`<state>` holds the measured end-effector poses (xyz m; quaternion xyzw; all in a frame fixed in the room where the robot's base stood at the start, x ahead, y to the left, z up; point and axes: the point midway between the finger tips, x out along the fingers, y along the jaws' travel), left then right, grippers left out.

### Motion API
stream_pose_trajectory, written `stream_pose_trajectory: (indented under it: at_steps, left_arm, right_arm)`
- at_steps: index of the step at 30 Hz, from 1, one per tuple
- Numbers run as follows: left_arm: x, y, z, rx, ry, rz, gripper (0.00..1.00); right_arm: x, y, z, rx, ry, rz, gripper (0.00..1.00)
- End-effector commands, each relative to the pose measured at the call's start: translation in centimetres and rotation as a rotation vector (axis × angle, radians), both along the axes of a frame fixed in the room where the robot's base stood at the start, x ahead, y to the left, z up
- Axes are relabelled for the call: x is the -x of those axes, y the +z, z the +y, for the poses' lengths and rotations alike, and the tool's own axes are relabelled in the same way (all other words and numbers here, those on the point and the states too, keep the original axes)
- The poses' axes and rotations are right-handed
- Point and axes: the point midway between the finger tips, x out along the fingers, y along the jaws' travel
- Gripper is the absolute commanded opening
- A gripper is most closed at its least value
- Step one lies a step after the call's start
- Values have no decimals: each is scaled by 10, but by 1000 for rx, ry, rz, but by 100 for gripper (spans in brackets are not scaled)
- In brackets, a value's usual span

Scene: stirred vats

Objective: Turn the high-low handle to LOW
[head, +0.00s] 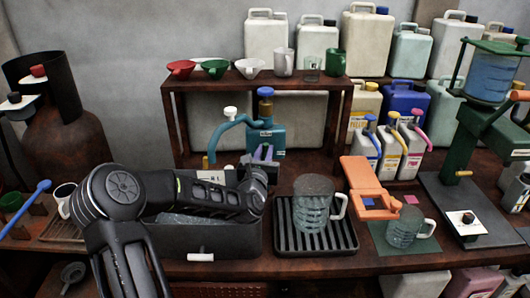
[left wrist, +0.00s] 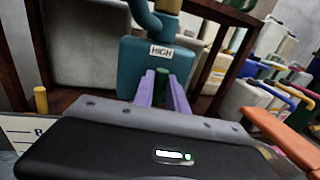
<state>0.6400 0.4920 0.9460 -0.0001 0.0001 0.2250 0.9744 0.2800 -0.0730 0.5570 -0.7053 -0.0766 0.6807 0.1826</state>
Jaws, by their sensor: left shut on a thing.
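A teal pump body (head: 265,137) with a blue cap and a curved spout stands at the back of the bench under the wooden shelf. It also shows in the left wrist view (left wrist: 133,68), where its white label reads HIGH. My left gripper (head: 265,153) reaches to the front of this body. In the left wrist view its two purple fingers (left wrist: 162,85) are closed around the green high-low handle (left wrist: 162,73), just below the label. The fingers hide most of the handle, so its exact angle is hard to tell. My right gripper is not in view.
A glass jug (head: 312,203) stands on a ribbed black tray (head: 345,240) right of my left arm. An orange hinged piece (head: 366,180) and a smaller glass mug (head: 403,228) are further right. The wooden shelf (head: 225,79) with cups and funnels overhangs the pump.

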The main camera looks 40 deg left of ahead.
Motion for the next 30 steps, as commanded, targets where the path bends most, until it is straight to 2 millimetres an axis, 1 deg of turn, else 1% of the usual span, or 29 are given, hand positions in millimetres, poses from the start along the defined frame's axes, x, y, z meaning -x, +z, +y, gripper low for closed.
stream_pose_trajectory:
  at_steps: [11,17,23,30]
  left_arm:
    - [0,0,0,-4,-1,3,0]
    - [0,0,-1,-35,0,26,0]
    - [-1,1,-2,-110,-1,82,0]
    - [-3,0,-4,-258,-1,192,0]
  right_arm:
    - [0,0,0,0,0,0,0]
    - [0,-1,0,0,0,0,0]
    - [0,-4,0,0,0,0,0]
    - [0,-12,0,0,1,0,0]
